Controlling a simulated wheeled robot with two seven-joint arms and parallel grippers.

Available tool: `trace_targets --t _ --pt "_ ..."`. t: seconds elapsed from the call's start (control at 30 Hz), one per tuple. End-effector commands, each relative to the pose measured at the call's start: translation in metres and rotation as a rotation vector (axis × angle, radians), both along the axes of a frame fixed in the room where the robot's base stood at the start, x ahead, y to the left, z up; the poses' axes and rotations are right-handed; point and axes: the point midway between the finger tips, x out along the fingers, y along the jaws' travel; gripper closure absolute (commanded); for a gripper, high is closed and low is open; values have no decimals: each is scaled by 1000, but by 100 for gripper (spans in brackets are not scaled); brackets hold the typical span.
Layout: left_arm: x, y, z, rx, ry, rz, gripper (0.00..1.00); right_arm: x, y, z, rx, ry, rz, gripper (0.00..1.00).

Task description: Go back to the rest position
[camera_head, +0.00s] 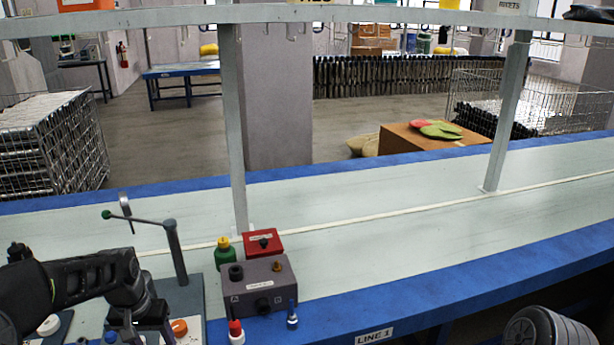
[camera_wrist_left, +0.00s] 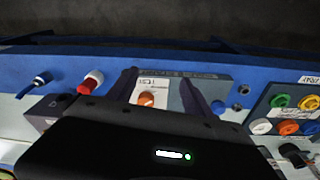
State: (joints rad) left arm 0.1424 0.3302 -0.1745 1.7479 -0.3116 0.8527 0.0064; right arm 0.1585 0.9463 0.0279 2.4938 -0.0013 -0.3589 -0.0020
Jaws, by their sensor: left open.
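My left arm enters the head view from the left, its gripper (camera_head: 143,335) low over the bench beside a grey lever stand (camera_head: 178,252). In the left wrist view my left gripper (camera_wrist_left: 160,92) is open and empty. Its two dark fingers stand apart above a panel with an orange knob (camera_wrist_left: 146,99), which shows between them. The same orange knob appears in the head view (camera_head: 179,327). The fingertips are mostly hidden in the head view. Whether they touch the panel I cannot tell. My right gripper is not in view.
A red-capped piece (camera_head: 236,332) and a blue-topped piece (camera_head: 292,315) stand in front. A bench upright (camera_head: 234,130) rises behind. The bench (camera_head: 420,220) is clear rightward.

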Motion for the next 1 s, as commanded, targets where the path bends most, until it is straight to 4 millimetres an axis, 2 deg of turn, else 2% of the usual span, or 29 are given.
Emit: trace_targets --t 0.17,0.23,0.37,0.47,0.57,0.6,0.67,0.7,0.8,0.9,1.0 --pt "17 -17 -13 -24 -96 -3 41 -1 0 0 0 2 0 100" --pt "23 -31 -25 -43 -133 -8 41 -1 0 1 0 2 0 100" --pt "27 -67 -55 -90 -194 -17 41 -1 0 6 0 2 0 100" --pt "18 -107 -88 -142 -224 -21 41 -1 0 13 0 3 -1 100" --pt "-12 -157 -125 -202 -233 -14 41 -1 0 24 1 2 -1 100" --pt "-32 -178 -141 -227 -224 -9 41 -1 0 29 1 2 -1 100" --pt "-66 -208 -160 -261 -203 2 41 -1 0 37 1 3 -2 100" --pt "-91 -225 -169 -279 -181 7 41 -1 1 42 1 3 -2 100" --pt "-151 -258 -185 -315 -105 10 41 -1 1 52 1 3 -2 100" --pt "-199 -278 -191 -340 -20 2 41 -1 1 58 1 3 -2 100" --pt "-228 -291 -193 -359 45 -15 41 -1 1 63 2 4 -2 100"
